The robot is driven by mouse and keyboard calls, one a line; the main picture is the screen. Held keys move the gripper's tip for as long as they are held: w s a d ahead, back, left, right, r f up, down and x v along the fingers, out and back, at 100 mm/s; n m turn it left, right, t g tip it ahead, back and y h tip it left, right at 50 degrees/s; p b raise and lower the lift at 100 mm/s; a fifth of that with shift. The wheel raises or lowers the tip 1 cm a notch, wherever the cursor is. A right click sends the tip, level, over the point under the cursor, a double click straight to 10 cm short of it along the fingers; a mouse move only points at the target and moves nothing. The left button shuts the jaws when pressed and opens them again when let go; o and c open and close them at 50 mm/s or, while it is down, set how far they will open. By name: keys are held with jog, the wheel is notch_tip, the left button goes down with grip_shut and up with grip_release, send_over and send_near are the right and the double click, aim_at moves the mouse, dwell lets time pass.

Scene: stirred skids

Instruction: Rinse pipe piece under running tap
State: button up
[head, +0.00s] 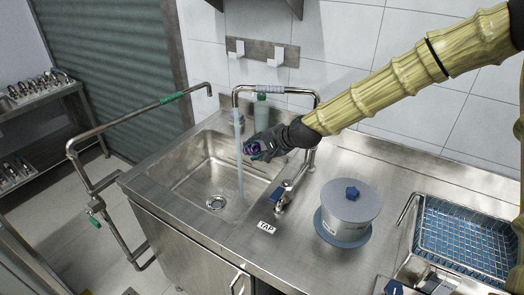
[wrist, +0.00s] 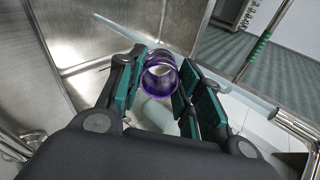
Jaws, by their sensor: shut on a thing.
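My gripper (head: 262,147) is over the right side of the sink (head: 196,178), shut on the pipe piece (head: 254,149). In the wrist view the pipe piece (wrist: 161,76) is a short purple, hollow ring between the green finger pads. The tap (head: 276,90) has an arched metal spout. A pale blue stream of water (head: 239,160) falls from the spout into the sink, just left of the pipe piece. In the head view the piece appears beside the stream, apart from it. The tap's blue lever (head: 277,195) is at the counter, near a TAP label (head: 266,228).
A grey lidded pot (head: 350,210) stands on the counter to the right, and a blue wire basket (head: 465,240) is farther right. A green bottle (head: 262,110) stands behind the sink. A pipe frame (head: 140,118) with green grips is at the left.

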jog(key=w+a+f, duration=0.1)
jog(key=w+a, duration=0.3)
jog(key=w, duration=0.1)
jog(key=shift+a+f+b, duration=0.25)
jog(key=shift+f+b, duration=0.1)
jog(key=shift+b, duration=0.1)
dwell(0.3)
jog(key=shift+d, duration=0.3)
dwell(0.4)
jog(key=shift+a, duration=0.2)
dwell(0.3)
jog(key=shift+a, duration=0.4)
dwell(0.3)
jog(key=shift+s+a+p, duration=0.2)
jog(key=shift+s, duration=2.05)
jog(key=shift+s+a+p, duration=0.15)
jog(key=shift+s, duration=2.1)
